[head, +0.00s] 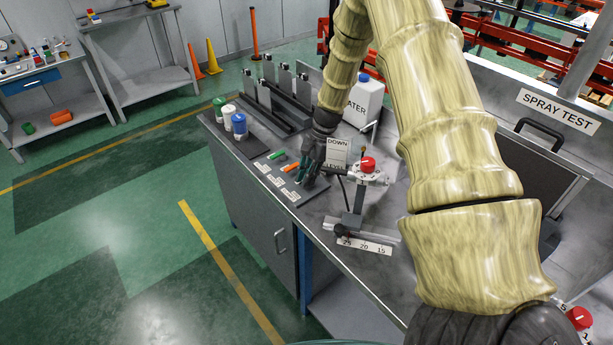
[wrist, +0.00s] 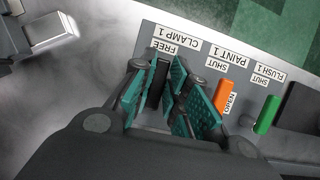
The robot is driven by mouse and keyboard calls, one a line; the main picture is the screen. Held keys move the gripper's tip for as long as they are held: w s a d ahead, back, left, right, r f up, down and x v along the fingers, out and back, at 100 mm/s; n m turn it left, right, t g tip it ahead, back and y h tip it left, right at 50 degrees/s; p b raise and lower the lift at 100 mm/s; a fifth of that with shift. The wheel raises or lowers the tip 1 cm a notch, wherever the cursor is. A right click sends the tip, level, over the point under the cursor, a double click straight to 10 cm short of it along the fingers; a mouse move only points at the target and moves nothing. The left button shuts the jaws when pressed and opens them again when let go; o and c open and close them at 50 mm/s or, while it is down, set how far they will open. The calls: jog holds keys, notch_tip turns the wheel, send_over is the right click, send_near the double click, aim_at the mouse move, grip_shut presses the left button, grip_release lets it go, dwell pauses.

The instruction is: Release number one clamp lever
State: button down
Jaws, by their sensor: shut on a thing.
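The lever panel (head: 302,199) lies on the bench top. In the wrist view, the label CLAMP 1 (wrist: 174,34) has FREE printed below it. The black number one clamp lever (wrist: 154,84) shows between my gripper's teal pads, under the FREE label. My gripper (wrist: 165,92) is shut on this lever; its fingers and palm hide the lever's lower part. In the head view my gripper (head: 309,168) is down at the near right end of the panel, and the lever cannot be made out there.
An orange lever (wrist: 222,95) for PAINT 1 stands close beside my fingers, with a green FLUSH 1 lever (wrist: 267,114) beyond it. Capped bottles (head: 238,124) stand on the bench left of the panel. A stand with a red knob (head: 368,164) is to the right.

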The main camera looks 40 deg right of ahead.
jog(key=c, duration=1.4)
grip_release()
jog(key=shift+r, duration=0.1)
jog(key=v, duration=1.1)
jog(key=shift+d+r, duration=0.15)
jog(key=shift+r, duration=0.25)
